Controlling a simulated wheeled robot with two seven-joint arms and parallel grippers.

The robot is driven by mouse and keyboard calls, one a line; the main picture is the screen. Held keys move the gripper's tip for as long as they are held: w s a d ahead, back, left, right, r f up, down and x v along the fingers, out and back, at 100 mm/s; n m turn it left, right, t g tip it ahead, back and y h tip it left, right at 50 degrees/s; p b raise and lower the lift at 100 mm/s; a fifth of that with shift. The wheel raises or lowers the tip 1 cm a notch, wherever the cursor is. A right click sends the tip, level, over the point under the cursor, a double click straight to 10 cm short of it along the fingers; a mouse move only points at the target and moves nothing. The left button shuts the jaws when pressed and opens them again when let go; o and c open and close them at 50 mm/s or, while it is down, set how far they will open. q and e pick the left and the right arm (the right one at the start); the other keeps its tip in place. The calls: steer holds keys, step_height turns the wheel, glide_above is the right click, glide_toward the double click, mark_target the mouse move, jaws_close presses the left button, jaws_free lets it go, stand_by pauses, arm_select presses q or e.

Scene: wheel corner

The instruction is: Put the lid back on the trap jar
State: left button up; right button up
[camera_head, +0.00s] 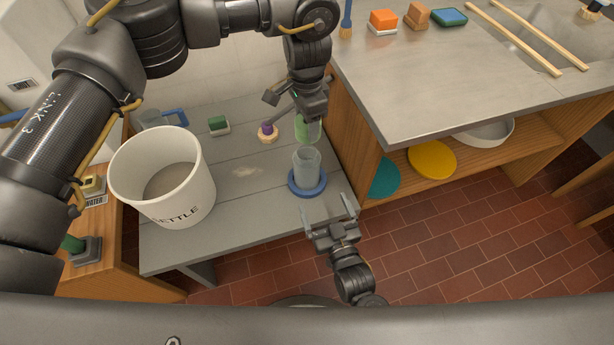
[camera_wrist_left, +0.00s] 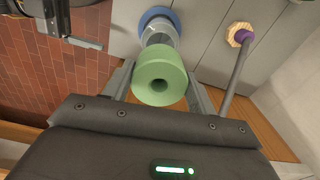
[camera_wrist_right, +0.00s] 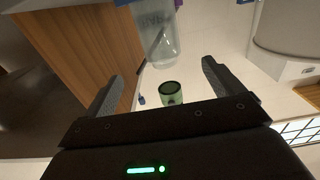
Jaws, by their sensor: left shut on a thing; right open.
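The clear trap jar (camera_head: 306,167) stands upright on a round blue base (camera_head: 308,189) on the grey bench, its top open in the head view. My left gripper (camera_head: 309,118) is shut on the green lid (camera_head: 301,128), above the jar and apart from it. In the left wrist view the lid (camera_wrist_left: 160,78) is a thick ring with a dark central hole, between the fingers; the jar (camera_wrist_left: 160,34) shows partly behind it. My right gripper (camera_head: 331,215) is open and empty, in front of the jar. The right wrist view shows the jar (camera_wrist_right: 158,35) and the lid (camera_wrist_right: 171,94).
A large white bucket (camera_head: 162,178) stands on the bench left of the jar. A purple-tipped rod with a wooden knob (camera_head: 267,132) and a green-and-white block (camera_head: 218,125) lie behind. A higher grey counter (camera_head: 430,80) rises to the right. Bare bench lies between bucket and jar.

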mark_target(311, 174)
steer(key=x, duration=1.2)
steer(key=shift+f, duration=0.1)
steer(key=shift+c, duration=0.4)
steer(key=c, duration=1.4)
arm_select(q)
steer(key=shift+a+f, duration=0.15)
steer(key=shift+f, duration=2.3)
steer(key=shift+s+f, duration=0.1)
steer(key=shift+f, duration=0.8)
steer(key=shift+f, duration=0.5)
